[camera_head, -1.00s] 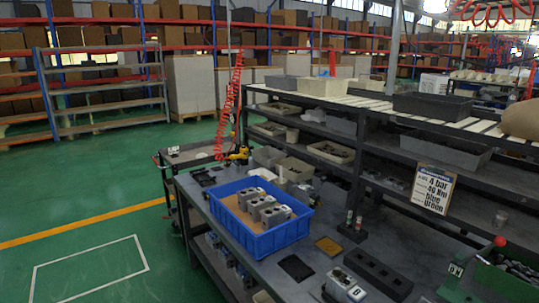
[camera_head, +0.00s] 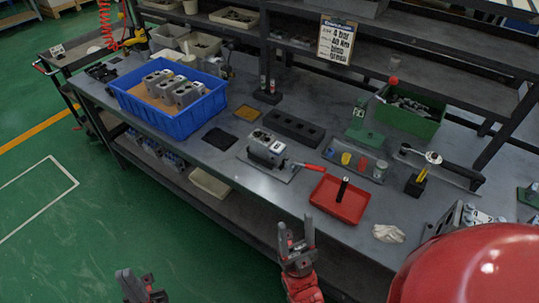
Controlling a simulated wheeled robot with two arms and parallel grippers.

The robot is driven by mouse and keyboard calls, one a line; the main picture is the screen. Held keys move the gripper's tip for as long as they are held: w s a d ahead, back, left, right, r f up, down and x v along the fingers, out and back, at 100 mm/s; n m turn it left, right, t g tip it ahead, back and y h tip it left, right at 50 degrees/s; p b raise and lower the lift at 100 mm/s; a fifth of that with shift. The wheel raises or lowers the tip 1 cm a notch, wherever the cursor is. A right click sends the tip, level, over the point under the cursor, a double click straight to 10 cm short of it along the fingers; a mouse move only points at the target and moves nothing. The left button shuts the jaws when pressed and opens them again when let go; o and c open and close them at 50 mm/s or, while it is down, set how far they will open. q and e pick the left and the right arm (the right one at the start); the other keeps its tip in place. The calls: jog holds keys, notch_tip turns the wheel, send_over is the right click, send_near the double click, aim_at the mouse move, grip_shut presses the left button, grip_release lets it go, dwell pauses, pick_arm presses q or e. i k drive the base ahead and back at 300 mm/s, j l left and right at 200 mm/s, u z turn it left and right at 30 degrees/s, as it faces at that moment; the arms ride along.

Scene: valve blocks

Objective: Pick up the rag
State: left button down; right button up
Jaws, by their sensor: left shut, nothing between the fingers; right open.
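A crumpled white cloth, which looks like the rag (camera_head: 388,233), lies on the grey workbench (camera_head: 215,160) near its front edge, right of the red tray. My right gripper (camera_head: 296,238) is open and empty in front of the bench edge, left of the rag and apart from it. My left gripper (camera_head: 140,287) is shut and empty at the bottom of the view, over the floor, far left of the rag.
A valve block (camera_head: 266,149), a blue crate (camera_head: 185,120) and a green bin (camera_head: 412,118) stand farther back. Yellow (camera_head: 247,113) and black (camera_head: 219,139) flat pieces lie by the crate.

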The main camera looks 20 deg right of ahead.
aim_at(389, 234)
jog(key=z, duration=1.75)
